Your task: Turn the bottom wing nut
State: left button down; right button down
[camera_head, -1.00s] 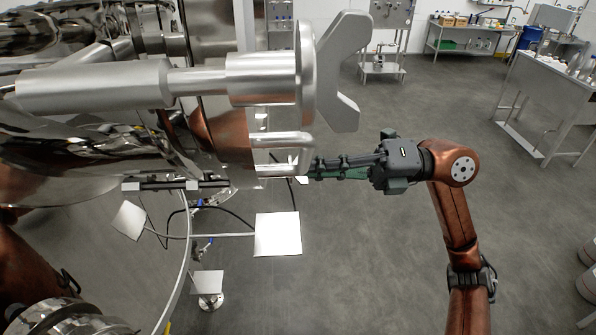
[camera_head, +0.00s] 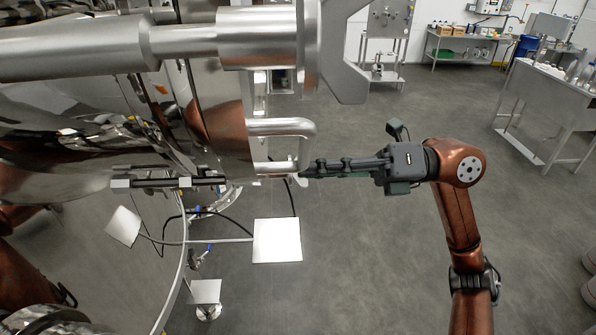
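A large silver wing nut (camera_head: 342,72) sits at the top of the view, on the end of a thick metal rod (camera_head: 180,42); the frame cuts off its upper part. I cannot make out a second, lower wing nut; it may be hidden behind the tank's fittings. My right gripper (camera_head: 306,171) reaches in from the right, fingers pointing left, just below and beside a bent silver handle (camera_head: 285,128). The fingers overlap from this angle, so their gap and any contact are unclear. My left gripper is not in view.
The shiny tank (camera_head: 60,130) with its rim and clamp fills the left side. White square plates (camera_head: 277,240) on thin rods stand below it. A steel table (camera_head: 550,95) stands at the right. Grey floor is open around my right arm.

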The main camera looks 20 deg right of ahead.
jog(key=shift+n, duration=0.5)
jog(key=shift+n+b, duration=1.05)
jog(key=shift+n, duration=0.15)
